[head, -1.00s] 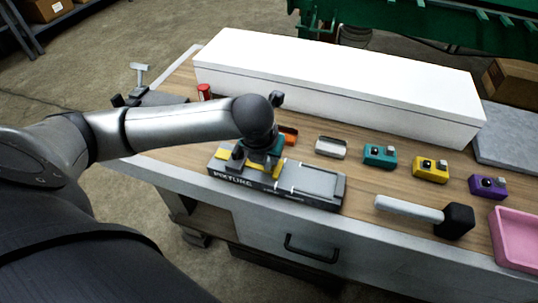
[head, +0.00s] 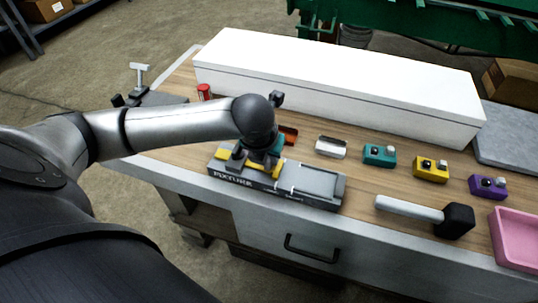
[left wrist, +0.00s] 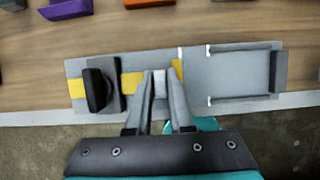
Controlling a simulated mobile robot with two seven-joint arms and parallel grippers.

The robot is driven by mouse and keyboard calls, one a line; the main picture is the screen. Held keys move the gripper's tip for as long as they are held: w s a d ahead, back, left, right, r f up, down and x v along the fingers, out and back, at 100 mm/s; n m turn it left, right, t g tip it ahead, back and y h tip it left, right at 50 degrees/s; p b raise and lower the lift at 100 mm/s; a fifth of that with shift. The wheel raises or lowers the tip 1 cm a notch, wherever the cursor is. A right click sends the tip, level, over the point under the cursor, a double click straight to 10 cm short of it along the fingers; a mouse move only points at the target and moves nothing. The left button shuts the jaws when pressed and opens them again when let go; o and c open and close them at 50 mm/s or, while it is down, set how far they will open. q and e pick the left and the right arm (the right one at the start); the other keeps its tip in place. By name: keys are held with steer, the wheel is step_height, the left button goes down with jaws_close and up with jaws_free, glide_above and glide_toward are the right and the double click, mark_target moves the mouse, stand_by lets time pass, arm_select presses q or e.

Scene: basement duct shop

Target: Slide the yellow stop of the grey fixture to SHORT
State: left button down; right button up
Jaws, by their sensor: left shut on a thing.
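The grey fixture (head: 318,181) lies along the front of the bench, with FIXTURE lettered on its front face. The smaller lettering beside it is too small to read. My left gripper (left wrist: 160,98) is over the fixture, left of its flat pale bed, and is shut on the yellow stop (left wrist: 177,69). The fingers hide part of the stop; yellow shows on both sides of them in the left wrist view. White marks (left wrist: 180,53) lie on the fixture just right of the fingers. A black knob (left wrist: 97,89) stands at the fixture's left. My right gripper is not in view.
Behind the fixture are an orange part (head: 289,136), a grey tray (head: 331,148), and teal (head: 380,155), yellow (head: 431,169) and purple (head: 488,186) blocks. A mallet (head: 458,219) and pink bin (head: 517,240) lie right. A long white box (head: 330,85) bounds the back.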

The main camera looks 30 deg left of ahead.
arm_select(q)
steer(key=d+p, duration=0.2)
steer(key=d, duration=0.1)
steer(key=shift+w+d+r, duration=0.1)
steer(key=shift+w+d, duration=0.1)
steer(key=shift+w, duration=0.2)
steer(key=shift+w+d+p, duration=0.1)
steer(key=shift+d+p, duration=0.2)
steer(key=shift+d, duration=0.15)
steer(key=c, duration=0.8)
jaws_free()
steer(key=p+v, duration=0.4)
steer(key=v, duration=1.1)
